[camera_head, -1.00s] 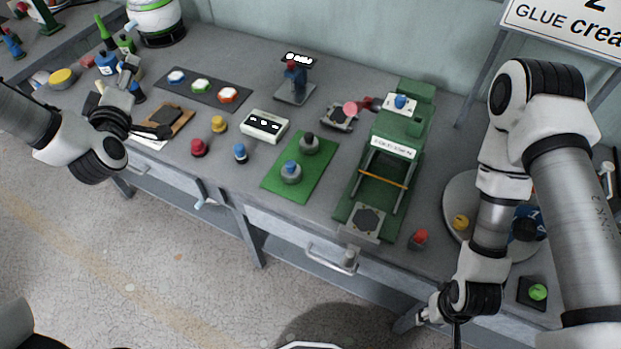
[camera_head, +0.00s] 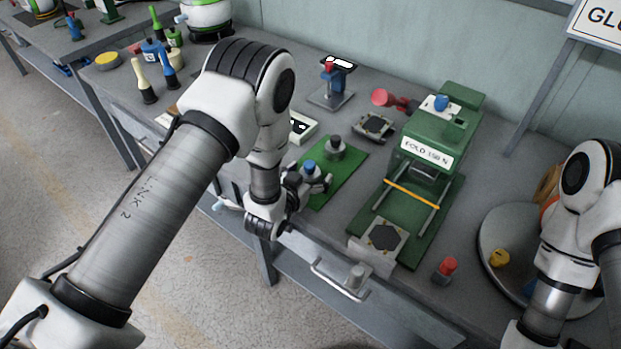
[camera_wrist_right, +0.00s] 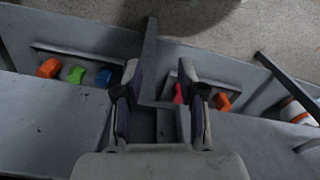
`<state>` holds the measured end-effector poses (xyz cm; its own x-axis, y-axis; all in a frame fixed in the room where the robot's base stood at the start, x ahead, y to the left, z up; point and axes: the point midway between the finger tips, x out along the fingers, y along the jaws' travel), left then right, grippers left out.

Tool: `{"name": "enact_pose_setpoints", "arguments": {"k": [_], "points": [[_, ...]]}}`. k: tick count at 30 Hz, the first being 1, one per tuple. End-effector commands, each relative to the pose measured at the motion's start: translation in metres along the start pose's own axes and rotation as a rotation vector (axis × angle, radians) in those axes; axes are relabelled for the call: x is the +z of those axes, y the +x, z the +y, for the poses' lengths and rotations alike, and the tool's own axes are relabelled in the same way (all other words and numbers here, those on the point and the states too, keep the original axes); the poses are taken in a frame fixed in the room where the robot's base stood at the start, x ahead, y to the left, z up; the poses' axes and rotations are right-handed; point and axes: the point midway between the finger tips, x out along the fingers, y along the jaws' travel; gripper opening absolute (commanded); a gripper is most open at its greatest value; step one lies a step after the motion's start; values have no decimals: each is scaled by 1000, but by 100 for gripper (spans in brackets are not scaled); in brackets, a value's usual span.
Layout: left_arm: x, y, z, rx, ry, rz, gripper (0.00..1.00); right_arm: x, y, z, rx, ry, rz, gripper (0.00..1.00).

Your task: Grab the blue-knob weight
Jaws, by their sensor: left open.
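The blue-knob weight (camera_head: 310,167) stands at the near left part of the green mat (camera_head: 337,187), its lower body largely hidden by my gripper. My left gripper (camera_head: 315,183) is open, low over the mat, with its fingers at the weight; I cannot tell whether they touch it. A grey weight with a dark knob (camera_head: 335,147) stands behind it on the same mat. My right gripper (camera_wrist_right: 160,76) is open and empty in the right wrist view, and lies outside the head view.
The green press (camera_head: 430,150) stands right of the mat. A loose red-knob piece (camera_head: 447,269) sits near the front edge, beside a round grey tray (camera_head: 492,282). A small stand (camera_head: 331,95) is behind the mat. My left arm hides much of the table's left part.

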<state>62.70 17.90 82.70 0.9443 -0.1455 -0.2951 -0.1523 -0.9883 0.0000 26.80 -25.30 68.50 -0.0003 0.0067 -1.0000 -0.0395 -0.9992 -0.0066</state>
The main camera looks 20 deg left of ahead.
Motion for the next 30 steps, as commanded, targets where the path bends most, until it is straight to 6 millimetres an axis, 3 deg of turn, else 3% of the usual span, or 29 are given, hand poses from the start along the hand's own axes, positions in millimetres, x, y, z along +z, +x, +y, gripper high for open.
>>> {"name": "enact_pose_setpoints", "arguments": {"k": [6,8,14,23,30], "points": [[-1,3,0,0,0,0,88,0,0,0,0,0,0,40],[-1,3,0,0,0,0,70,0,0,0,0,0,0,40],[-1,3,0,-1,-1,0,0,0,0,0,0,0,0,40],[-3,3,0,-1,-1,1,0,0,-1,0,0,0,0,40],[-24,-4,0,-1,-1,2,0,0,-18,0,0,0,0,40]]}}
